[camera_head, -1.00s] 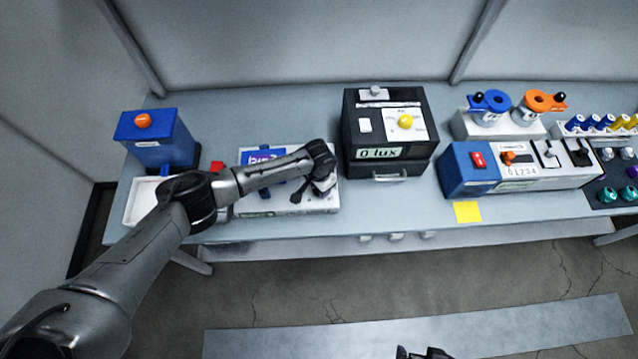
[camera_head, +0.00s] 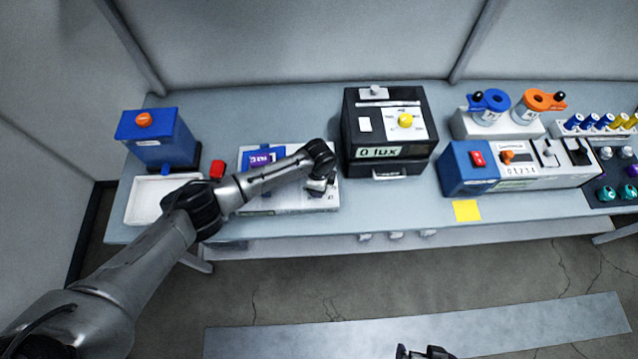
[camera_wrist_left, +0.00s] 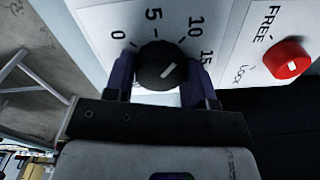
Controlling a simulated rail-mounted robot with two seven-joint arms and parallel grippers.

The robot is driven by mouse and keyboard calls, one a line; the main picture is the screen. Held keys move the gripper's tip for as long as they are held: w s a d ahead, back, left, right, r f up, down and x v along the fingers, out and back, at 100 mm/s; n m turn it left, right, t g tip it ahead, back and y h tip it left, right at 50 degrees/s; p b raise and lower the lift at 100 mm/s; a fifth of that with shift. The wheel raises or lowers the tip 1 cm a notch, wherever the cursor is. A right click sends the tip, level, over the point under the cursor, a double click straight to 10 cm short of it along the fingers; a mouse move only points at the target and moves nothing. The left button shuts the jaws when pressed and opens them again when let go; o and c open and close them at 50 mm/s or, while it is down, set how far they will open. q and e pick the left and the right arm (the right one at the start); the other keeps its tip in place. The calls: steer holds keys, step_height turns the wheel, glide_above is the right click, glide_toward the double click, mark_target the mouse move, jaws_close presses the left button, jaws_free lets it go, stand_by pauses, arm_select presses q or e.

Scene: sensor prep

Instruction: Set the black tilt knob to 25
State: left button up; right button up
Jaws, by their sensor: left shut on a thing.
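The black tilt knob (camera_wrist_left: 156,60) sits on a white panel (camera_wrist_left: 100,18) in the left wrist view, among printed numbers 0, 5, 10 and 15. Its white mark slants toward the upper right, roughly to the 10–15 side; the exact reading is unclear. No 25 shows. My left gripper (camera_wrist_left: 158,78) is shut on the knob, one finger at each side. In the head view my left gripper (camera_head: 319,186) is over the right part of the white device (camera_head: 285,207), and the knob is hidden. A dark piece of my right gripper (camera_head: 422,353) shows at the bottom edge.
A red FREE/LOCK knob (camera_wrist_left: 288,58) sits right of the tilt knob. The black box (camera_head: 372,152) reading 0 lux stands close to the right of my left gripper. A red block (camera_head: 217,169) and a white tray (camera_head: 140,203) are at left.

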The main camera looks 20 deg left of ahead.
arm_select(q)
steer(key=m, duration=0.6)
steer(key=shift+b, duration=0.4)
steer(key=m+b, duration=0.1)
steer(key=m, duration=0.5)
steer(key=shift+m, duration=0.4)
steer(key=m+b, duration=0.2)
steer(key=m, duration=0.4)
steer(key=m+b, duration=0.1)
steer(key=m, duration=0.4)
steer(key=shift+m+b, duration=0.35)
steer(key=shift+m, duration=0.05)
steer(key=o, duration=0.9)
step_height(320, 180, up, 14)
steer(key=shift+f, duration=0.1)
